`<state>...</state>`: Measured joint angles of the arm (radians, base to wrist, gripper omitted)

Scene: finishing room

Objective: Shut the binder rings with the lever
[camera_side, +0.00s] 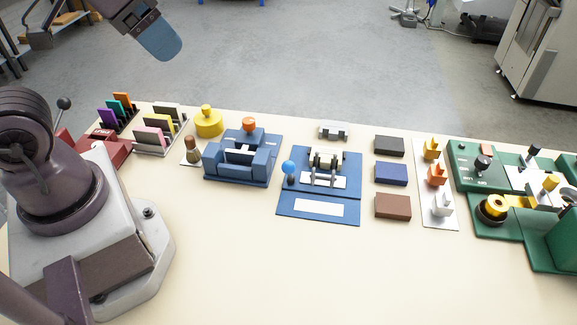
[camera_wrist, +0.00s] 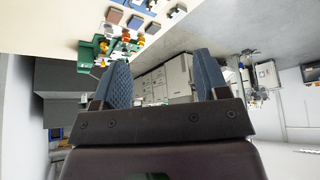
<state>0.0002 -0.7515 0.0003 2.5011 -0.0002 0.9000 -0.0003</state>
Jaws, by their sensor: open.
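A blue binder (camera_side: 346,184) lies on the table in the middle of the side view, with a white label on its front flap. Its metal ring mechanism (camera_side: 325,158) stands on the inner panel; I cannot tell whether the rings are open or shut. A lever with a light blue ball knob (camera_side: 289,167) rises at the mechanism's left. My gripper (camera_side: 163,40) is high at the upper left in the side view, well away from the binder. In the wrist view, my gripper's two blue fingers (camera_wrist: 160,78) are apart with nothing between them. I cannot make out the binder there.
A blue punch-like device (camera_side: 240,160) with an orange knob stands left of the binder. A small metal part (camera_side: 333,131) lies behind it. Dark, blue and brown blocks (camera_side: 391,174) sit to its right, then green machinery (camera_side: 480,165). The table front (camera_side: 330,275) is clear.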

